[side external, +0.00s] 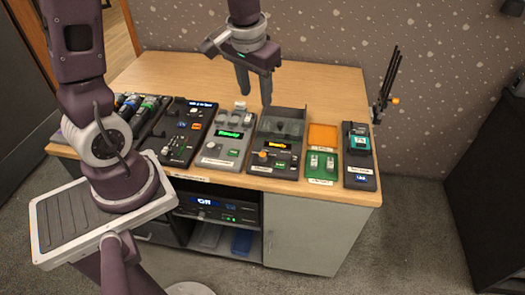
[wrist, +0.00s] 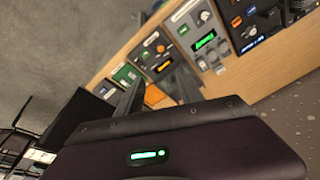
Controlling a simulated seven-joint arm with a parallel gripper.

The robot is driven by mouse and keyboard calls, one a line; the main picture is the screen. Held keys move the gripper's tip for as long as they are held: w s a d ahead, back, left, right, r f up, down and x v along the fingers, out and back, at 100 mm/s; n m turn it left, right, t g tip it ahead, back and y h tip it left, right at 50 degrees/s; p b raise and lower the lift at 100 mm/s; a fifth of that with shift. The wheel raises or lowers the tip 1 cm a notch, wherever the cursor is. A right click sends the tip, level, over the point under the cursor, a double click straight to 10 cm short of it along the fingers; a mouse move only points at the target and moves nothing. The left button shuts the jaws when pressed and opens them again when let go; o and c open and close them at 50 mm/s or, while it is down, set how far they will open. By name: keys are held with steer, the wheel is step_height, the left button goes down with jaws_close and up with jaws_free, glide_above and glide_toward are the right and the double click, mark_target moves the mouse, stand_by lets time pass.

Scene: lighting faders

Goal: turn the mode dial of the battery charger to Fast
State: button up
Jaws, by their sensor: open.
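My gripper (side external: 255,88) is open and empty, pointing down above the back of the table. In the wrist view its two dark fingers (wrist: 158,90) are apart. The likely battery charger is the dark unit (side external: 263,171) with an orange display and a raised dark bay behind it, though its label is too small to read. It stands below my gripper, apart from the fingers. In the wrist view this unit (wrist: 153,51) is partly hidden by a finger. Small controls show on its front panel, but I cannot tell the dial's setting.
A grey unit (side external: 213,150) with a green display stands close on the left, with a black panel (side external: 178,149) beyond it. Orange (side external: 323,136) and green (side external: 310,170) trays and a black device (side external: 359,182) stand on the right. The wooden tabletop (side external: 320,85) behind is clear.

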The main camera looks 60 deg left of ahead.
steer(key=n+g, duration=0.1)
glide_toward(263, 154)
steer(key=shift+n+g+h, duration=0.5)
steer(key=shift+n+h, duration=0.2)
steer(key=shift+h, duration=0.1)
steer(key=f, duration=0.3)
steer(key=a+f, duration=0.1)
steer(key=f, duration=0.4)
steer(key=shift+w+a+f, duration=0.25)
steer(key=shift+w+f, duration=0.05)
steer(key=shift+w, duration=0.1)
jaws_close()
